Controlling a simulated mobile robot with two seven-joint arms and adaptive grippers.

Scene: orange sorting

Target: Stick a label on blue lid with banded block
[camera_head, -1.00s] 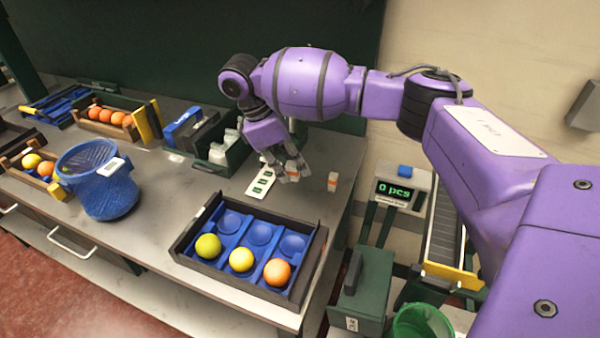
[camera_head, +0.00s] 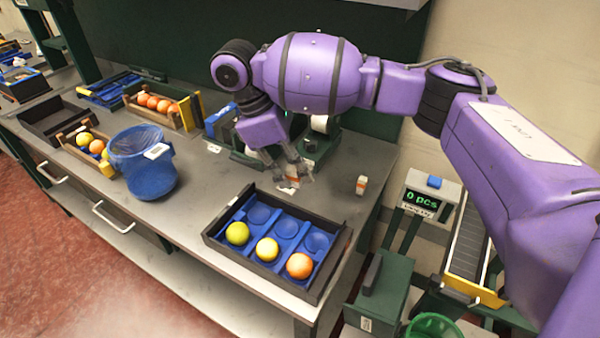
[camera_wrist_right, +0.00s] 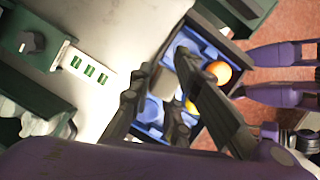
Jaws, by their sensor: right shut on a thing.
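A second banded block (camera_head: 361,185) stands upright to the right of the gripper. A blue lid-like piece (camera_head: 218,118) shows in the dark holder left of the gripper; I cannot tell if it is the lid. My left gripper is not in view.
A dark tray with blue cups (camera_head: 335,262) holds three fruits in its front row. A blue basket (camera_head: 150,178) and crates of fruit (camera_head: 150,118) stand left. A counter reading "0 pcs" (camera_head: 432,194) is at right. The bench between basket and tray is clear.

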